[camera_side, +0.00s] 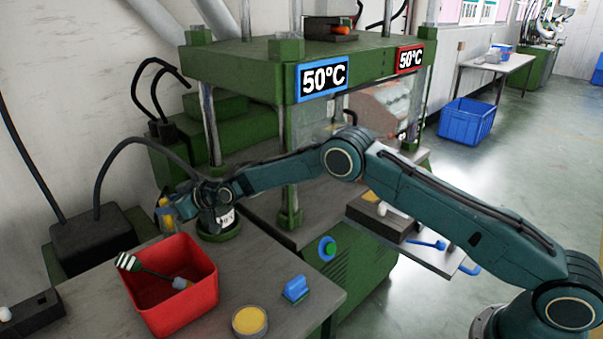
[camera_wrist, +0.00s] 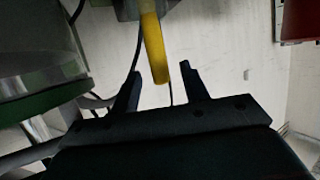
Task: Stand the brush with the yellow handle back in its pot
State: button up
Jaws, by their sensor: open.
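The yellow handle (camera_wrist: 153,50) shows in the wrist view, slanting between the finger tips, with a grey part at its upper end. In the side view, a small yellow piece (camera_side: 167,222) shows at the left end of my arm, by the red bin's back edge. My gripper (camera_wrist: 160,70) is open, one dark finger on each side of the handle's line, with gaps to both. In the side view my gripper (camera_side: 172,207) is small and partly lost against the dark background. I cannot tell whether the handle is upright, and I cannot make out its bristles or pot.
A red bin (camera_side: 199,302) stands on the grey table, with a green-and-white striped tool (camera_side: 150,270) leaning in it. A yellow-topped round tin (camera_side: 249,321) and a blue block (camera_side: 295,288) lie right of it. The green press (camera_side: 240,60) rises behind my arm.

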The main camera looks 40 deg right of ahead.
jog(key=shift+s+r, duration=0.1)
jog(key=v, duration=1.3)
jog(key=shift+s, duration=0.25)
jog(key=shift+d, duration=0.1)
dwell(0.3)
jog(key=shift+r, duration=0.15)
jog(key=s+d+r+m+g+h, duration=0.15)
jog(key=s+d+r, duration=0.25)
jog(key=s+r, duration=0.45)
jog(key=s+d+r+g+h, duration=0.1)
jog(key=s+d+r+h, duration=0.1)
jog(key=s+d+r, duration=0.5)
jog(key=s+d+m+g+h, duration=0.1)
jog(key=s+d+m+g, duration=0.1)
jog(key=s, duration=1.4)
jog(key=s+d+m+g+h, duration=0.1)
jog(key=s+d+m+h, duration=0.1)
jog(key=s, duration=1.4)
jog(key=shift+d+g, duration=0.35)
jog(key=shift+d, duration=0.45)
